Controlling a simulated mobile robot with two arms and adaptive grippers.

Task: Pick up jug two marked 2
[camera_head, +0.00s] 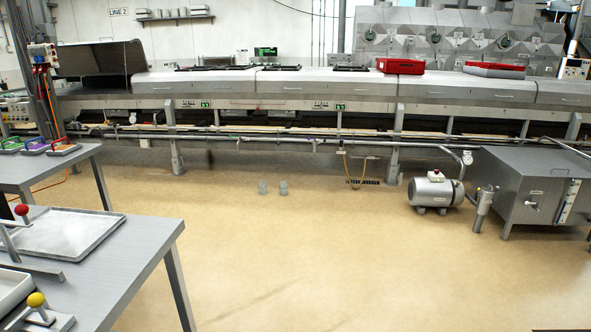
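No jug with a readable mark 2 shows. Two small grey, cup-like vessels stand side by side on the floor in the middle distance, a left one (262,187) and a right one (283,188). They are too small to tell whether they are jugs or carry numbers. Neither of my grippers is in view.
A steel table (140,250) at the front left holds a shallow tray (65,232) and red and yellow knobs. A long machine (300,90) spans the back. A motor (430,192) and a steel tank (530,185) stand at right. The middle floor is clear.

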